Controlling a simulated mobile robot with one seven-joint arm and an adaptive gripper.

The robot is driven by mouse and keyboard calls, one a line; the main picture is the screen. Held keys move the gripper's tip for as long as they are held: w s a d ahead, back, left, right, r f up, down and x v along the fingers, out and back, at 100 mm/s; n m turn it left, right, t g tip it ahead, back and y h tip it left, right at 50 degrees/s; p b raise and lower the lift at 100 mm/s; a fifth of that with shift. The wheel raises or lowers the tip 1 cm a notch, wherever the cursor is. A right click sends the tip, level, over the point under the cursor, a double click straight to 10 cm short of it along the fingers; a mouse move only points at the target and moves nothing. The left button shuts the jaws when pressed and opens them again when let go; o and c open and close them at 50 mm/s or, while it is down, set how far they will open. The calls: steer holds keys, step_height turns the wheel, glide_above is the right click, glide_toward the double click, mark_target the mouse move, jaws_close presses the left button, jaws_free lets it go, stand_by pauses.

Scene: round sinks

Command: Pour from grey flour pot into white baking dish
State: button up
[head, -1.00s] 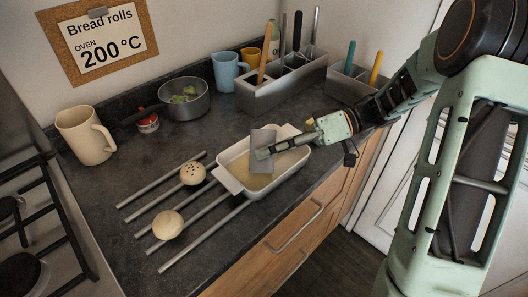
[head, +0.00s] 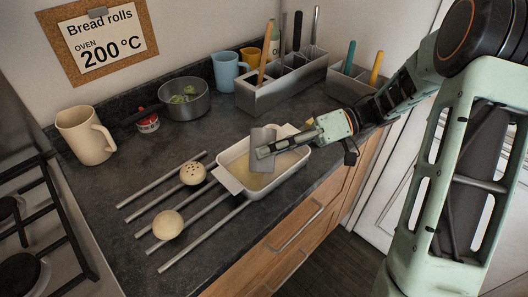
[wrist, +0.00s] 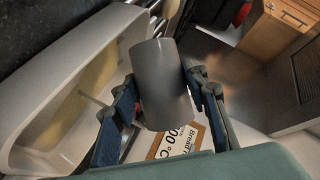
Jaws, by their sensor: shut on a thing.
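My gripper (head: 266,152) is shut on the grey flour pot (head: 261,138), which it holds over the white baking dish (head: 236,187). In the wrist view the pot (wrist: 160,85) sits between both fingers. The pot looks tilted; its inside is hidden from both views. The white dish stands on the dark counter, with a pale yellowish layer on its floor. In the wrist view the dish (wrist: 40,60) lies left of the pot and shows the same layer. A short pale streak shows between pot and dish there; I cannot tell whether it is falling flour.
Several metal rods (head: 205,234) lie left of the dish, with a speckled roll (head: 193,172) and a plain roll (head: 168,225) among them. Behind stand a saucepan (head: 186,101), a blue mug (head: 227,70) and grey utensil bins (head: 285,84). A cream mug (head: 84,136) stands at left.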

mark_target(258, 166)
steer(key=shift+r, duration=0.1)
stand_by(0.4)
steer(key=shift+n+t, duration=0.3)
steer(key=shift+n, duration=0.2)
steer(key=shift+s+r+n+t+h, duration=0.15)
steer(key=shift+s+n+t+h, duration=0.2)
steer(key=shift+n, duration=0.25)
steer(key=shift+s+r+n+t, duration=0.25)
steer(key=shift+s+r+n, duration=0.15)
steer(key=shift+r, duration=0.1)
steer(key=shift+s+f+n+t, duration=0.15)
steer(key=shift+s+n+t, duration=0.65)
steer(key=shift+s+n, duration=0.25)
steer(key=shift+s+f+n+t+h, duration=0.25)
steer(key=shift+s+n+t, duration=0.2)
steer(key=shift+n, duration=0.3)
